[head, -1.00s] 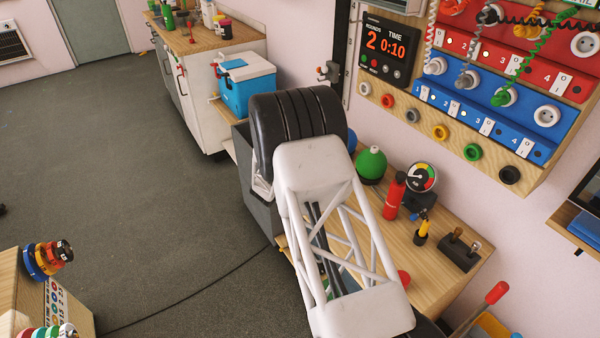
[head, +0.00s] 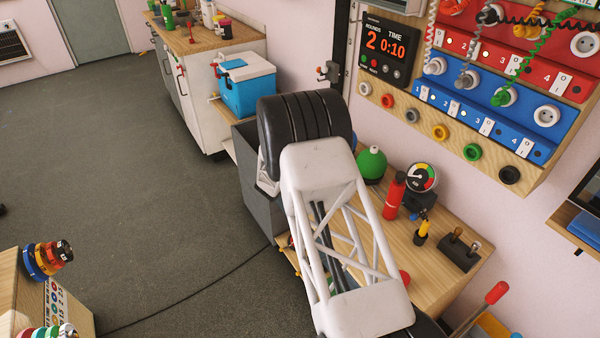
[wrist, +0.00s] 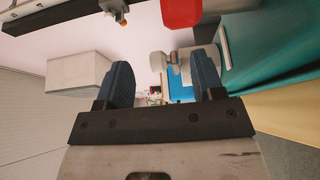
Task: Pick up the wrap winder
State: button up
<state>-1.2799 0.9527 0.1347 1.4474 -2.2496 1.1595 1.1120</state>
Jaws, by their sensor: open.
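I cannot tell for certain which thing is the wrap winder. A red thing (wrist: 181,12) is near the top edge. In the head view my own arm hides the gripper.
A wooden bench (head: 440,270) holds a green round bottle (head: 371,166), a red bottle (head: 393,195) and a gauge (head: 421,177). A blue cooler (head: 247,92) with a white lid stands behind. The grey floor (head: 130,190) at left is mostly clear.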

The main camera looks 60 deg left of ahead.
jog(key=shift+w, duration=0.1)
jog(key=shift+x, duration=2.45)
jog(key=shift+f, duration=0.15)
grip_shut()
